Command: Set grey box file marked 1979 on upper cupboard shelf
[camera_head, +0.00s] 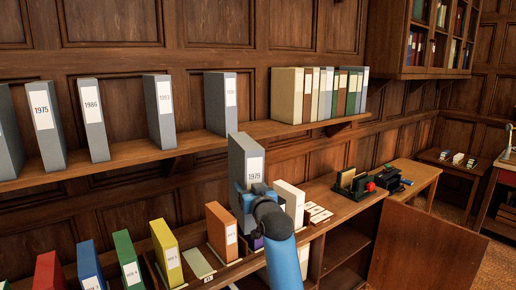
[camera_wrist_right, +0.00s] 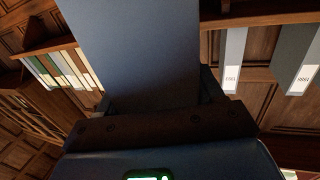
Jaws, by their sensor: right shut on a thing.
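The grey box file marked 1979 (camera_head: 245,158) is upright in the head view, in front of the long wooden wall shelf (camera_head: 130,152). Its top edge is close to the height of the shelf board; I cannot tell the gap between them. My right gripper (camera_head: 246,200) is shut on the lower part of the file, with the blue arm coming up from below. In the right wrist view the file's plain grey side (camera_wrist_right: 135,45) rises from my gripper (camera_wrist_right: 165,98). My left gripper is not in view.
Grey files, including 1975 (camera_head: 46,125) and 1986 (camera_head: 92,120), stand spaced along the wall shelf. Bare gaps lie between. Below, coloured files (camera_head: 167,255) and a white file (camera_head: 290,203) stand on the lower surface.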

